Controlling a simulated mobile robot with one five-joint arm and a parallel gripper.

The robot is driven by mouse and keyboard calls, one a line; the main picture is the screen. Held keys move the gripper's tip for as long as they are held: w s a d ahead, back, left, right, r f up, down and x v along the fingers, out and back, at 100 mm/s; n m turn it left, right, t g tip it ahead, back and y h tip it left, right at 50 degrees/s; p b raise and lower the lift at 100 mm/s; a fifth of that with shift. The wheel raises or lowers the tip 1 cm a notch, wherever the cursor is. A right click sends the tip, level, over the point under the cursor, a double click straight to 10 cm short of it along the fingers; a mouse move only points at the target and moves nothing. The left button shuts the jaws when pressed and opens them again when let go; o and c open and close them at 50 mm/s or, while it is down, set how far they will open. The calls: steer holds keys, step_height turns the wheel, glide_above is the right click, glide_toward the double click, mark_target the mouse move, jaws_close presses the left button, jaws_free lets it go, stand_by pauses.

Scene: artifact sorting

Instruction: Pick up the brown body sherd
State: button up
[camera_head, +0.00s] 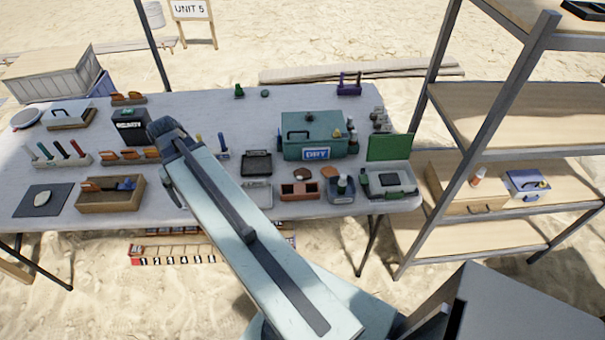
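Two small brown, flat, rounded pieces lie on the grey table (225,120) right of its middle. One piece (302,173) is just behind a small brown compartment tray, and the other piece (330,171) is a little to its right. Either could be the brown body sherd; they are too small to tell apart. My pale arm crosses the table from lower right to upper left. Its dark far end, with my gripper (171,181), is over the table's left half, well left of both pieces. The fingers are not clear, and the arm hides part of the table.
The brown compartment tray (300,193) stands at the front edge. A green DRY box (313,136) is behind the pieces. An open green-lidded case (388,181) is to the right, near a metal shelf (500,100). A wooden tray (108,196) is at front left.

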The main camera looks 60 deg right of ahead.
steer(key=s+d+m, duration=0.1)
steer(key=s+d, duration=0.3)
steer(key=d, duration=0.4)
steer(key=s+d+m, duration=0.1)
steer(key=s+d, duration=0.2)
steer(key=d, duration=0.6)
steer(key=m, duration=0.2)
glide_toward(303, 174)
step_height(303, 174, down, 8)
steer(key=b, duration=0.8)
steer(key=shift+d+b, duration=0.1)
steer(key=shift+b, duration=0.25)
steer(key=shift+r, duration=0.25)
steer(key=shift+c, duration=0.3)
steer(key=c, duration=1.4)
steer(key=shift+r+p, duration=0.1)
steer(key=shift+p, duration=0.2)
step_height(303, 174, up, 10)
steer(key=p, duration=1)
